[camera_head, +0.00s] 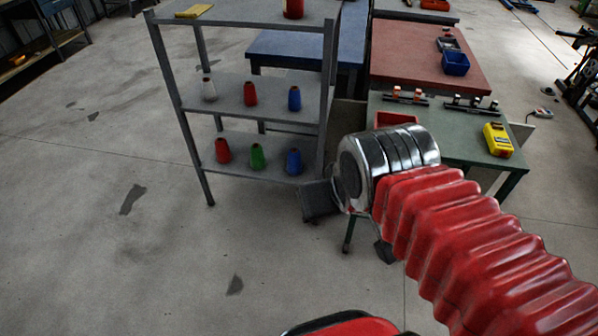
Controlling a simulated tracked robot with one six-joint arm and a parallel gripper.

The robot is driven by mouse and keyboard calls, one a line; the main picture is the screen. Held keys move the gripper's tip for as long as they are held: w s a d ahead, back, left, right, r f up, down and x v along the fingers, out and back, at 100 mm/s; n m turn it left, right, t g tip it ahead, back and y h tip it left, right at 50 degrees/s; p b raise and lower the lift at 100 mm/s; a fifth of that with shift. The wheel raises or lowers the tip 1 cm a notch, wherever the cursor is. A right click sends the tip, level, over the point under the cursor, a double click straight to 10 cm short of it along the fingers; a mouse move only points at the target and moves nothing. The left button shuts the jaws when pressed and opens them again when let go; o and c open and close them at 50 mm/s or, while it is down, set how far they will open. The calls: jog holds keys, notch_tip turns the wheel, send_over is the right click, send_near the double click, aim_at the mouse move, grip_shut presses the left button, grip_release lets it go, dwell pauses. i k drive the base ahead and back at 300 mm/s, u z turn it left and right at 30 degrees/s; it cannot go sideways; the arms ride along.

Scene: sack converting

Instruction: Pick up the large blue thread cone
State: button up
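Two blue thread cones stand upright on a grey shelf rack. One blue cone (294,99) is at the right end of the middle shelf. The other blue cone (293,162) is at the right end of the lower shelf and looks slightly bigger. My gripper (350,226) is in front of the rack, low and to the right of the lower blue cone, and apart from it. Its two dark fingers show wide apart below the metal wrist, with nothing seen between them. The wrist hides part of the gripper.
The rack (250,122) also holds a white cone (209,90), red cones (250,94) (222,151) and a green cone (257,156). A green table (455,135) with a yellow device (498,140) stands right, behind my arm. Floor left and front is clear.

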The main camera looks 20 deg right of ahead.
aim_at(294, 163)
jog(key=k, duration=0.35)
jog(key=u, duration=0.2)
jog(key=i, duration=0.5)
jog(key=u, duration=0.7)
jog(key=i, duration=1.65)
jog(key=z, duration=0.8)
jog(key=i, duration=0.75)
jog(key=z, duration=0.5)
